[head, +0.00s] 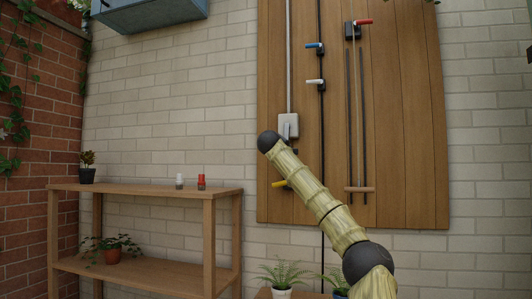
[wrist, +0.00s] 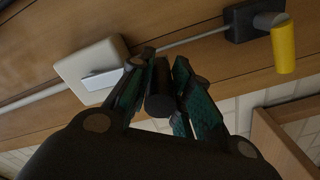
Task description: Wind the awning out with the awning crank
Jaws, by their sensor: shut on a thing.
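In the wrist view my gripper (wrist: 165,62) is shut on a dark round handle (wrist: 160,97), with the green-lined fingers on either side of it. This looks like the awning crank's grip, but its crank arm is hidden. A thin grey rod runs beside the fingertips along the wooden board. In the head view the end of my arm covers the gripper and the handle, just below a pale switch box. No awning cloth can be made out.
The pale switch box (head: 288,123) is close beside my gripper. A yellow lever (wrist: 284,48) on a dark block is near it at the right. Blue (head: 314,45), white (head: 315,82) and red (head: 363,22) levers are higher on the board (head: 410,120). A wooden shelf (head: 150,189) stands left.

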